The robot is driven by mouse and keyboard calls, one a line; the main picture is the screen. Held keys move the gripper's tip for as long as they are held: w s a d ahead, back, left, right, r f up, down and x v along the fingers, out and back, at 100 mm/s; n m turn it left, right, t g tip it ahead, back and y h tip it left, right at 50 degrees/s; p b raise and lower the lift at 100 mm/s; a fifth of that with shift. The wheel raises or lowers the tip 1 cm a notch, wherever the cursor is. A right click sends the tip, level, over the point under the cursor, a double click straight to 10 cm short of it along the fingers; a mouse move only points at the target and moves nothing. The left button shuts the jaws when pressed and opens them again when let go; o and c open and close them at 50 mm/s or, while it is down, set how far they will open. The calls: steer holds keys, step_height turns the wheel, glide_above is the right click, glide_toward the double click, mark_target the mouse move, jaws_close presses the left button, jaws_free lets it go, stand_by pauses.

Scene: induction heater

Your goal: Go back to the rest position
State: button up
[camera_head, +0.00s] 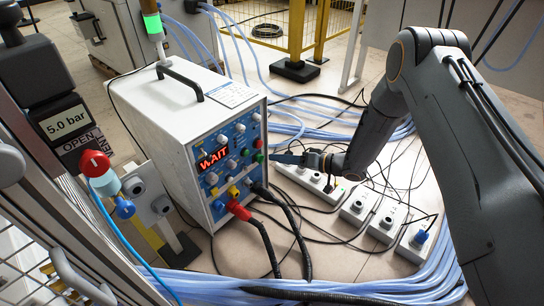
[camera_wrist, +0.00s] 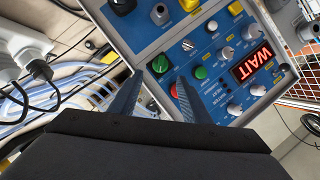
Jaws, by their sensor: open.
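My gripper (camera_head: 289,159) is at the right side of the induction heater's (camera_head: 178,112) front panel. In the head view its fingers point left, close to the green and red buttons. In the wrist view the two blue fingers of my gripper (camera_wrist: 152,98) are apart with nothing between them. The red button (camera_wrist: 174,90) is partly hidden behind one finger, and the green button (camera_wrist: 200,72) is beside it. I cannot tell whether a fingertip touches the panel. The red display (camera_head: 213,159) reads WAIT, and it also shows in the wrist view (camera_wrist: 252,62).
A pressure unit reading 5.0 bar (camera_head: 65,122) with a red knob (camera_head: 95,163) stands at the left. Power strips (camera_head: 308,183) and several white sockets (camera_head: 388,222) lie on the floor below my arm. Blue hoses (camera_head: 330,112) and black cables surround the heater.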

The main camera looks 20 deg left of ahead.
steer(key=shift+d+r, duration=0.15)
steer(key=shift+d, duration=0.5)
